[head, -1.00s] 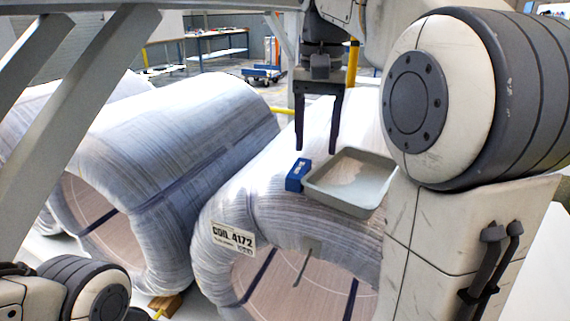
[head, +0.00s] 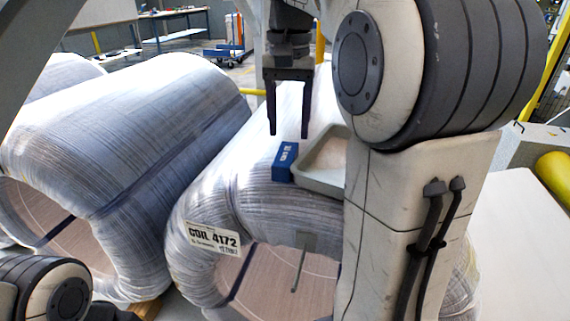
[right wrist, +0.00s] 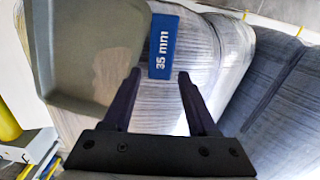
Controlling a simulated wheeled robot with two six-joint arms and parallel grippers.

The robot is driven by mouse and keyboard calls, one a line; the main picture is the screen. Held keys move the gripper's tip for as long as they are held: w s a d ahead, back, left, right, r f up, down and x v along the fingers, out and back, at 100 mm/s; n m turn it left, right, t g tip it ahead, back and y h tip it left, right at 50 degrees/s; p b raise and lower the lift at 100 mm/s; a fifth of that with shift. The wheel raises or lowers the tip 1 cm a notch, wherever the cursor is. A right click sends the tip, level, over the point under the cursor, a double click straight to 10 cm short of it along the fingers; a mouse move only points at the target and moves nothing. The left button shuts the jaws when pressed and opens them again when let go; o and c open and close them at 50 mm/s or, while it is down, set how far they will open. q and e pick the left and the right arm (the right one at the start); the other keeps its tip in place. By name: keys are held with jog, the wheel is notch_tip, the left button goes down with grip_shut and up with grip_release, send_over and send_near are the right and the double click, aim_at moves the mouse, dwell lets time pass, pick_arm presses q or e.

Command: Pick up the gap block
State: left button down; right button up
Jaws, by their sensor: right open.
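The gap block (head: 285,161) is a small blue block lying on top of the wrapped coil labelled COIL 4172 (head: 213,238), against the left side of a grey tray (head: 321,184). In the right wrist view the block (right wrist: 163,47) shows white "35 mm" lettering. My right gripper (head: 289,135) points down above the coil, its fingers apart and empty. In the right wrist view the gripper's fingertips (right wrist: 160,74) lie near the block's lower end, one to either side. Whether they touch it cannot be told. Only part of my left arm shows at lower left, without its gripper.
A second wrapped coil (head: 110,140) lies to the left, close beside the first. A tool with a thin rod (head: 303,250) hangs at the front coil's opening. Benches (head: 165,20) are far behind.

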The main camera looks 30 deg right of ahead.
aim_at(288, 146)
notch_tip(288, 146, down, 4)
jog(key=shift+f+b, duration=0.2)
jog(key=shift+b, duration=0.65)
jog(key=shift+r, duration=0.1)
jog(key=shift+c, duration=0.3)
grip_shut()
